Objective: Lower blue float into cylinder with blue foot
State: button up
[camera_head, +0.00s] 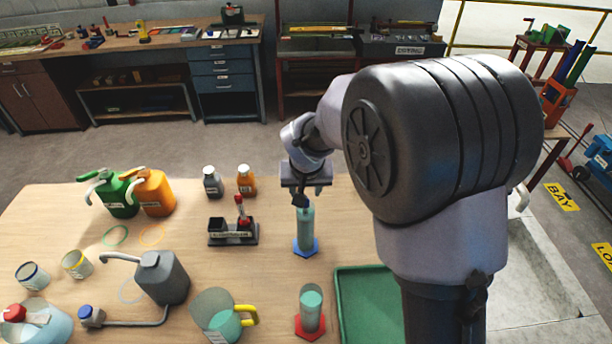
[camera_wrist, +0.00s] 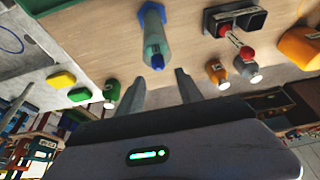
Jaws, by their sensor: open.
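The cylinder with blue foot (camera_head: 306,230) stands upright on the wooden bench, filled with greenish liquid. It also shows in the wrist view (camera_wrist: 156,40), its blue foot at the top of the picture. A small blue piece (camera_wrist: 157,62), seemingly the blue float, shows at the cylinder's mouth; how deep it sits I cannot tell. In the head view my gripper hides the mouth. My gripper (camera_head: 302,200) is above the cylinder. In the wrist view my gripper (camera_wrist: 158,84) has its two fingers spread apart, nothing between their tips, with the mouth just beyond them.
Left of the cylinder is a black stand (camera_head: 233,232) with a red float (camera_head: 241,212). A grey bottle (camera_head: 212,182) and an orange bottle (camera_head: 246,181) stand behind. A red-footed cylinder (camera_head: 312,308), yellow-handled jug (camera_head: 212,304) and green tray (camera_head: 372,300) are in front.

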jog(key=p+v, duration=0.2)
jog(key=v, duration=1.4)
jog(key=shift+f, duration=0.1)
dwell(0.7)
